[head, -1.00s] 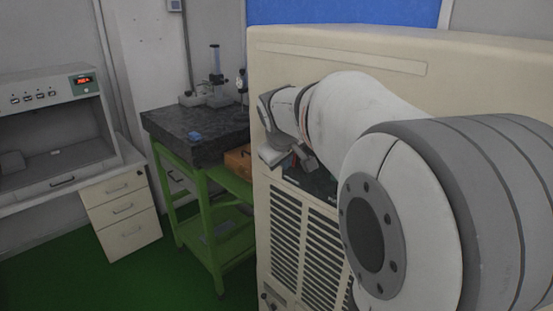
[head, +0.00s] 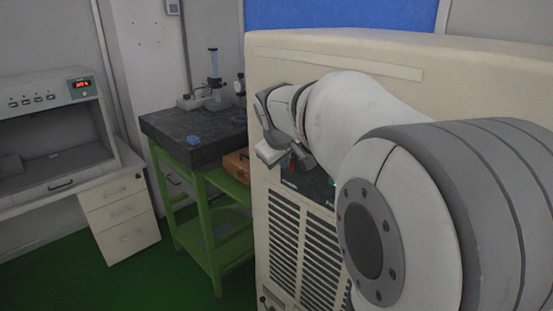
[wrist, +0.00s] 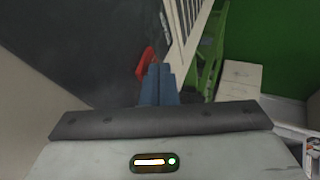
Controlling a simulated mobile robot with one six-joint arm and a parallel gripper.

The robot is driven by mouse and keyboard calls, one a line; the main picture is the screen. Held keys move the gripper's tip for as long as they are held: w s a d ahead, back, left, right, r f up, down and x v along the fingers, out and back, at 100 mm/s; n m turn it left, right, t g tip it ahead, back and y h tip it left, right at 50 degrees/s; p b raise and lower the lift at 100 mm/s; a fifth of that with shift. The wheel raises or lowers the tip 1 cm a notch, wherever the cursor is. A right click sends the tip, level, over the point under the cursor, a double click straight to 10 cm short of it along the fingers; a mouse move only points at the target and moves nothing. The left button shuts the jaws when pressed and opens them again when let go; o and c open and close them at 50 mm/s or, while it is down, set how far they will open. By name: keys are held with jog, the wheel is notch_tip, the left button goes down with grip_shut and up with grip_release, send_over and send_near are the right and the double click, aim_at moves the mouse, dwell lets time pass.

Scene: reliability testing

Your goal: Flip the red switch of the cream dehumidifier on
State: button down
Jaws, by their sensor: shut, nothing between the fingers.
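The cream dehumidifier (head: 350,55) fills the right of the head view, with a dark control panel (head: 317,188) above its slatted grille. I cannot tell whether the fingertips touch the switch.
A green-framed table with a dark stone top (head: 195,135) stands left of the dehumidifier, with an orange box (head: 236,163) on its shelf. White drawers (head: 120,215) and a bench stand further left. Green floor is open in front.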

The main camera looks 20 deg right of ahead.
jog(key=shift+f, duration=0.1)
jog(key=s+a+r+b, duration=0.4)
jog(key=s+a+r, duration=0.2)
jog(key=s+a, duration=0.1)
jog(key=shift+a+r, duration=0.3)
jog(key=shift+a, duration=0.3)
jog(key=shift+s, duration=0.1)
